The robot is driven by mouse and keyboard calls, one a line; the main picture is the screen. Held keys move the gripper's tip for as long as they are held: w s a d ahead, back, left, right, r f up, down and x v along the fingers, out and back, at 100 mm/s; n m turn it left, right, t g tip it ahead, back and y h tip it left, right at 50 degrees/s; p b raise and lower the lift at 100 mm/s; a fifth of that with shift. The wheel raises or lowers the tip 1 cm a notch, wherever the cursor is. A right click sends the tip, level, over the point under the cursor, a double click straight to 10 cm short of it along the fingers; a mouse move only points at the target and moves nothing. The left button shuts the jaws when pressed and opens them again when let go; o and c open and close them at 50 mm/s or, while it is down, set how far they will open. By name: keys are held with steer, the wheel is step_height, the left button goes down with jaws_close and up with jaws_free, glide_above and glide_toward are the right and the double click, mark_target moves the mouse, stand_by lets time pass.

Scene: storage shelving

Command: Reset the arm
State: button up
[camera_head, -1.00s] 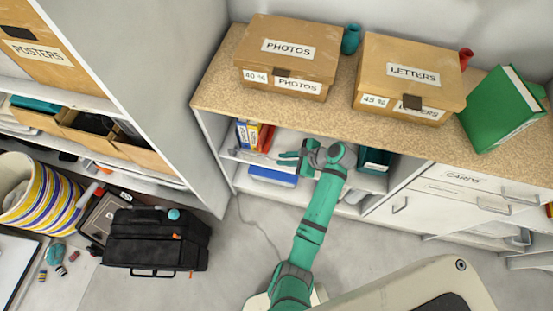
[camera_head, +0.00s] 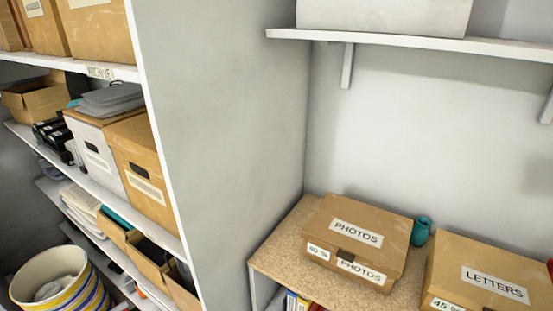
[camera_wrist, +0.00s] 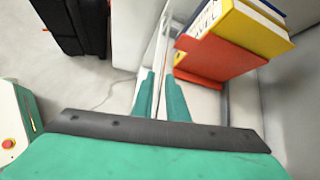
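My gripper (camera_wrist: 159,78) shows in the wrist view as two teal fingers with a gap between them. It is open, and I see nothing held in the gap. A red book (camera_wrist: 215,60) and a yellow book (camera_wrist: 240,28) stand to the right of the fingers, apart from them as far as I can tell.
The head view shows the photos box (camera_head: 355,240) and letters box (camera_head: 490,275) on the speckled counter (camera_head: 282,238), with a teal vase (camera_head: 420,231) between them. A tall grey shelf side (camera_head: 215,130) stands left. A black case (camera_wrist: 75,25) is on the floor.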

steer(key=s+a+f+n+t+h, duration=0.1)
steer(key=s+a+f+n+h, duration=0.4)
steer(key=s+a+f+n, duration=0.45)
steer(key=s+a+r+n+t+h, duration=0.25)
steer(key=s+r, duration=0.35)
steer(key=s, duration=0.5)
steer(key=s+a+r+n+t, duration=0.2)
steer(key=s+r+n, duration=0.3)
steer(key=r, duration=0.5)
steer(key=s+a+r+n+t, duration=0.3)
steer(key=r+n, duration=0.3)
steer(key=r, duration=0.5)
steer(key=shift+s+a+y, duration=0.35)
steer(key=shift+s+a, duration=0.35)
steer(key=shift+s, duration=0.2)
